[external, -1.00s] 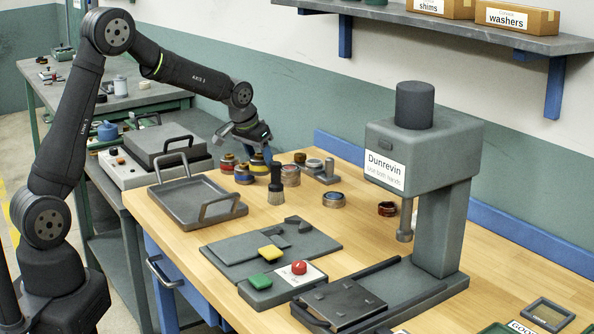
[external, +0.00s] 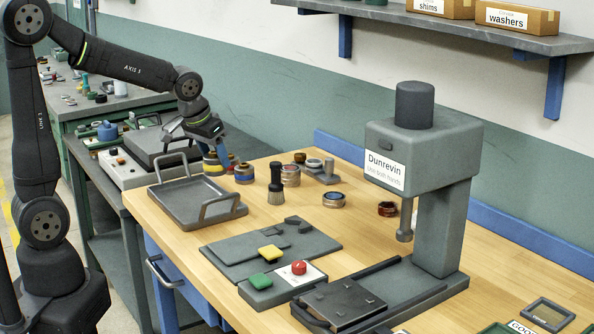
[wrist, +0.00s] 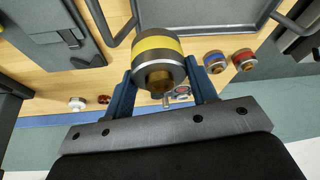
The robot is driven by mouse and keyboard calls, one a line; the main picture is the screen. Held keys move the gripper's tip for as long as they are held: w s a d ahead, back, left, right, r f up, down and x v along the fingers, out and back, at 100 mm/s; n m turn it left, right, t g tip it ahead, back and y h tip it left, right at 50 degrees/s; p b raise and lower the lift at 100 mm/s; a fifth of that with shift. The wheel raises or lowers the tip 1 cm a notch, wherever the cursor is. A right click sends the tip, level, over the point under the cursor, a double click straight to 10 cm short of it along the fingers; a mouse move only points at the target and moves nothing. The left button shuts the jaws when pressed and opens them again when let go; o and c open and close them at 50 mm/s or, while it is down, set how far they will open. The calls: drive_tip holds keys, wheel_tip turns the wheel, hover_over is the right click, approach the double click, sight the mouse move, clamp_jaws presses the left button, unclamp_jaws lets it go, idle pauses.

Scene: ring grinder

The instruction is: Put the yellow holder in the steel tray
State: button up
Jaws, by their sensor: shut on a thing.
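The yellow holder (wrist: 157,45) is a round dark metal piece with a yellow band and a brown core. In the wrist view it sits between the two blue fingers of my gripper (wrist: 160,72), which are shut on it. In the external view my gripper (external: 214,155) is just beyond the far right edge of the steel tray, with the yellow holder (external: 211,165) low between the fingers and partly hidden. The steel tray (external: 180,207) is grey and shallow with two raised handles. It looks empty and lies on the bench's left side; part of it shows in the wrist view (wrist: 195,14).
A blue-banded holder (external: 245,174) and a red-banded holder (wrist: 243,58) stand close by. A dark-handled brush (external: 276,186) stands right of the tray. Bare wood lies between tray and brush.

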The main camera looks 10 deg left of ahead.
sight(206, 172)
drive_tip(key=s, duration=0.1)
drive_tip(key=s+a, duration=0.2)
drive_tip(key=shift+s+f, duration=0.15)
drive_tip(key=shift+s, duration=0.1)
drive_tip(key=shift+a+f, duration=0.1)
drive_tip(key=w+a+f, duration=0.2)
drive_tip(key=w, duration=0.1)
drive_tip(key=w+a+f, duration=0.2)
drive_tip(key=w, duration=0.1)
drive_tip(key=w+a+f, duration=0.2)
drive_tip(key=w+f, duration=0.1)
drive_tip(key=shift+w+a, duration=0.1)
drive_tip(key=shift+w, duration=0.15)
drive_tip(key=shift+f, duration=1.95)
drive_tip(key=shift+f, duration=0.2)
drive_tip(key=o, duration=1.5)
drive_tip(key=shift+c, duration=0.2)
